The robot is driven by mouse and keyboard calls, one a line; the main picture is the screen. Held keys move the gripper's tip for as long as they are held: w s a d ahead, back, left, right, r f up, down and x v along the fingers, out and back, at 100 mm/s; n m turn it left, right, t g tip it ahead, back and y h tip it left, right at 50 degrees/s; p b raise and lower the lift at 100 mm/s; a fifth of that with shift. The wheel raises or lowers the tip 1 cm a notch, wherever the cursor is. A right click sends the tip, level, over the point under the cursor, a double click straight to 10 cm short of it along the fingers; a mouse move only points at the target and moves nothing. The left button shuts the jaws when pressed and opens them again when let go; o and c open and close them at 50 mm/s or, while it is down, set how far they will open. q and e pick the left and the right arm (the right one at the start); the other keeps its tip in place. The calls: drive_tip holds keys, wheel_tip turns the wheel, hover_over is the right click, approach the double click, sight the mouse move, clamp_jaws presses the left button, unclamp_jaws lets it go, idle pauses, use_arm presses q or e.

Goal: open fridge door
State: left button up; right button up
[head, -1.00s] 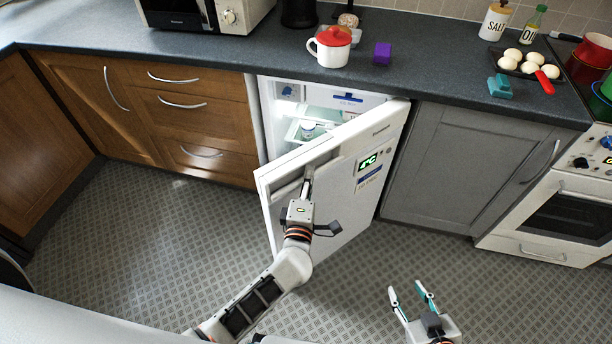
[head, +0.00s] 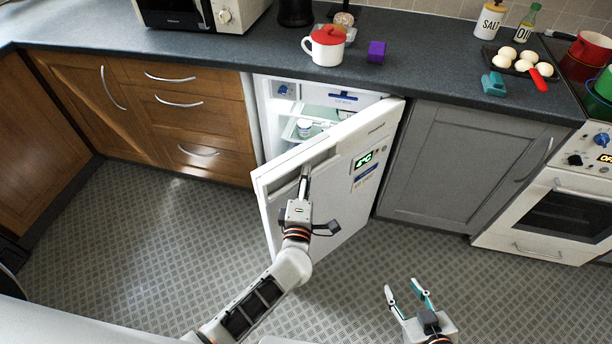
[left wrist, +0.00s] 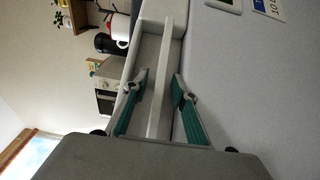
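The white fridge door (head: 345,205) stands partly open, swung out from the counter, with a lit display on its front. The lit fridge inside (head: 285,112) shows behind it, with a small jar (head: 304,128) on a shelf. My left gripper (head: 304,177) is at the recessed handle near the door's free upper edge. In the left wrist view, its two teal fingers (left wrist: 160,97) are apart, one on each side of the pale handle bar (left wrist: 162,75), with visible gaps. My right gripper (head: 407,290) is open and empty above the floor, right of the door.
Wooden drawers (head: 185,120) stand left of the fridge, a grey cabinet (head: 465,165) and an oven (head: 560,215) to the right. A mug (head: 324,50) and a purple cube (head: 376,51) stand on the counter above. The patterned floor (head: 130,240) is clear.

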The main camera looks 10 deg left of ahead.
use_arm(q)
drive_tip(key=shift+s, duration=0.1)
drive_tip(key=s, duration=0.8)
drive_tip(key=shift+d, duration=0.3)
